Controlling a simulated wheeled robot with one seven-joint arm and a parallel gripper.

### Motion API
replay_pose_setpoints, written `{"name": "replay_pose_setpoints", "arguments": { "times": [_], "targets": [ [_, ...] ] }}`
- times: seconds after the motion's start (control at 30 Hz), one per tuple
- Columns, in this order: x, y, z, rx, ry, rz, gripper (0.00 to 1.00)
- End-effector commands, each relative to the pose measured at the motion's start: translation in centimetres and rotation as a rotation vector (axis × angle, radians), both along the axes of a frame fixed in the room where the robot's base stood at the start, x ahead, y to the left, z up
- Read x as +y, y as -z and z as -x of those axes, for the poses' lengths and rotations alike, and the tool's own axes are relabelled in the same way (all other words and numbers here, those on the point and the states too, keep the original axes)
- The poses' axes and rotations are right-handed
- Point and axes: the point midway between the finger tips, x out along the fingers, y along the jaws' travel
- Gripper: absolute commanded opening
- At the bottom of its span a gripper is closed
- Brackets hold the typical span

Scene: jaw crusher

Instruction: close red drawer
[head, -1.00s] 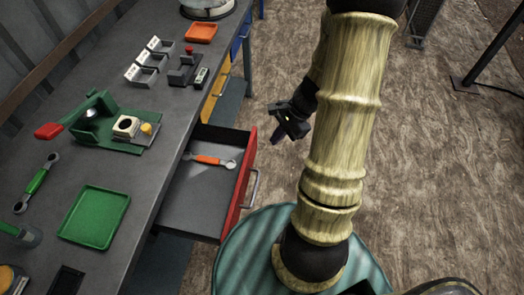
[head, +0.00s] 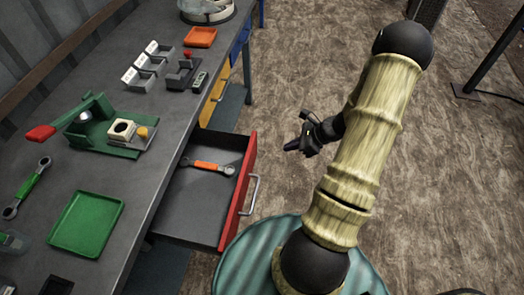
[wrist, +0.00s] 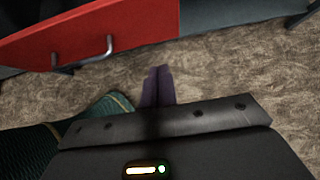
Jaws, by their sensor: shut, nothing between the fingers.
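The red drawer (head: 237,192) stands pulled out from the workbench, with a grey metal handle (head: 252,194) on its red front. An orange-and-grey wrench (head: 208,167) lies inside it. My gripper (head: 289,146) is to the right of the drawer front, out over the floor and apart from it. In the wrist view the red drawer front (wrist: 130,24) and its handle (wrist: 85,57) are at the top left. The two dark fingers of my gripper (wrist: 157,78) are together and empty, below and right of the handle.
The workbench (head: 150,175) carries a green tray (head: 88,222), a green fixture (head: 95,125), an orange tray (head: 200,37) and several grey bins. A yellow drawer (head: 216,92) and a blue drawer (head: 240,40) are farther along. Brown floor (head: 300,80) lies clear beyond my gripper.

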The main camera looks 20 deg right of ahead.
Motion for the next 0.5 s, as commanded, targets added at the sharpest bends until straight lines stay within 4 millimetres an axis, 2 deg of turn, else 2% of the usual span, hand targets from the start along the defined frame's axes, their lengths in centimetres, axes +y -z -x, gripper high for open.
{"name": "replay_pose_setpoints", "arguments": {
  "times": [0.4,0.47,0.5],
  "targets": [
    [4.3,5.2,-3.0,0.002,-0.002,-0.003,0.0],
    [4.9,6.0,-3.4,0.002,-0.003,-0.004,0.0],
    [5.5,5.6,-3.9,-0.001,-0.003,-0.001,0.0]
  ]
}}
